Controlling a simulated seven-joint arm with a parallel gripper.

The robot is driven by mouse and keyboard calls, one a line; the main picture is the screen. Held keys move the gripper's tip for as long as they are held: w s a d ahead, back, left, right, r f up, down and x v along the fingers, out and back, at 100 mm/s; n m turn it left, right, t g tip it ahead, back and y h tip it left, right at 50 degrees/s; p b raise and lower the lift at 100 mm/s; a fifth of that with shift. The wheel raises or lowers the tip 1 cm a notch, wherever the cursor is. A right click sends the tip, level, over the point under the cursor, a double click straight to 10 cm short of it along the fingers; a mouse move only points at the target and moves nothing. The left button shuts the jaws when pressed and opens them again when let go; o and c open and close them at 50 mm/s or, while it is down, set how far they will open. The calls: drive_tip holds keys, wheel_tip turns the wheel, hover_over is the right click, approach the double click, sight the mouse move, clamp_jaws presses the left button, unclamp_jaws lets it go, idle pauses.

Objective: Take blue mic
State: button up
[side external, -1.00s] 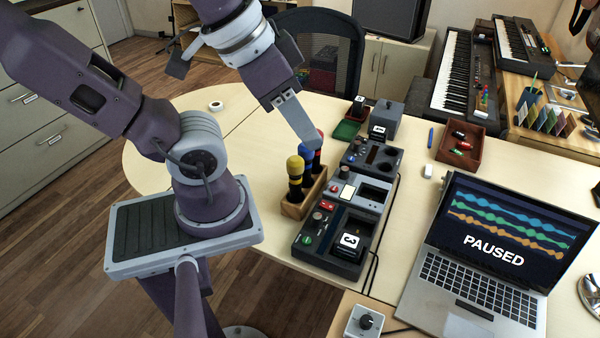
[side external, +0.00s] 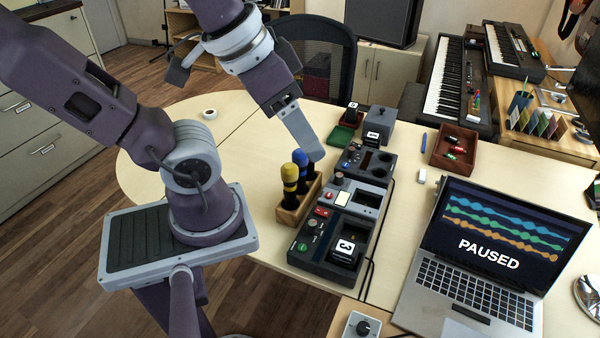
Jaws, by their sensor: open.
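The blue mic (side external: 300,160) stands upright in a wooden holder (side external: 291,215), just behind a yellow mic (side external: 289,175). My gripper (side external: 314,155) is low over the far end of the holder, beside and just beyond the blue mic's head. Its near finger shows as a long grey plate and hides the other finger. The red mic at the far end of the holder is hidden behind the gripper. I see nothing held; whether the fingers touch a mic I cannot tell.
Dark consoles (side external: 330,245) with numbered blocks stand right beside the holder. A laptop (side external: 480,255) is at the right. A brown tray (side external: 455,147) and a green tray (side external: 341,135) lie farther back. The table left of the holder is clear.

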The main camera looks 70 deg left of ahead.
drive_tip(key=w+a+f+n+g+y, duration=0.1)
drive_tip(key=w+a+f+n+g, duration=0.1)
drive_tip(key=w+a+f+n, duration=0.25)
drive_tip(key=n+g+h, duration=0.1)
drive_tip(key=n+g, duration=0.2)
drive_tip(key=n, duration=0.8)
hover_over(300, 165)
drive_tip(key=w+a, duration=0.2)
drive_tip(key=f, duration=1.6)
drive_tip(key=shift+s+f, duration=0.2)
drive_tip(key=shift+f, duration=0.15)
drive_tip(key=f, duration=0.7)
drive_tip(key=shift+s, duration=0.4)
clamp_jaws()
